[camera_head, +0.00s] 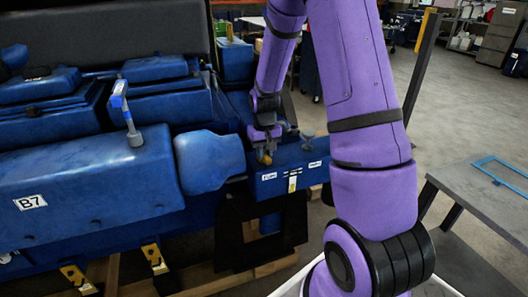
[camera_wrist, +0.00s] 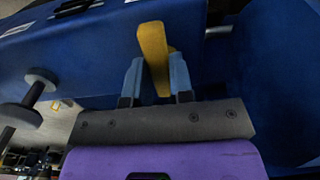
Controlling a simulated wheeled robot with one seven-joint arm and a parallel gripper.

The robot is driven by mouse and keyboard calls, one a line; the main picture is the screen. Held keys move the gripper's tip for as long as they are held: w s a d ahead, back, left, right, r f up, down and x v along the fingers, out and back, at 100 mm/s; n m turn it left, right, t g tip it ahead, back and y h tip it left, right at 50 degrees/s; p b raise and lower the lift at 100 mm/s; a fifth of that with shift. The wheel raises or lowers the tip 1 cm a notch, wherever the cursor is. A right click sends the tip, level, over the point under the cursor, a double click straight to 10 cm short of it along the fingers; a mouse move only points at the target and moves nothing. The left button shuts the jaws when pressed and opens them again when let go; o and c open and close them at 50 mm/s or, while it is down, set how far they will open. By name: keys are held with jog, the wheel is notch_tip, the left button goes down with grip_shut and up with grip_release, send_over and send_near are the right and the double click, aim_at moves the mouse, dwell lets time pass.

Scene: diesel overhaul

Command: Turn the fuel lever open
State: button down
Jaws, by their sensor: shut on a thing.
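The fuel lever appears as a yellow bar (camera_wrist: 152,42) in the wrist view, standing between the two blue-grey fingers of my gripper (camera_wrist: 157,78). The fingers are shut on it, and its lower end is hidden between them. In the head view my gripper (camera_head: 264,146) is at the top of a blue box (camera_head: 275,190) at the engine's right end. Only a small yellow bit of the lever (camera_head: 266,158) shows below the fingers there. The box front carries small white labels and a white plate with a yellow mark (camera_head: 292,183).
A grey knob (camera_head: 308,134) stands on the box just right of my gripper; it also shows in the wrist view (camera_wrist: 40,82). The blue engine (camera_head: 90,185), marked B7, fills the left. A grey table (camera_head: 480,205) with a blue frame (camera_head: 505,172) stands right. Open floor lies behind.

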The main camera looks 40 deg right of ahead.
dwell(0.3)
jog(key=c, duration=1)
grip_release()
notch_tip(320, 180, up, 11)
jog(key=shift+f, duration=0.1)
jog(key=s+a+r+n+t, duration=0.1)
jog(key=s+a+r, duration=0.3)
jog(key=s+r, duration=0.25)
jog(key=s+a+r+t, duration=0.2)
jog(key=s+a+r, duration=0.3)
jog(key=r, duration=0.3)
jog(key=s+a+r+n+t, duration=0.1)
jog(key=s+a+r, duration=0.1)
jog(key=s, duration=0.5)
jog(key=s+a+r+n+t, duration=0.1)
jog(key=s+a+r, duration=0.1)
jog(key=s, duration=0.5)
jog(key=shift+a, duration=0.45)
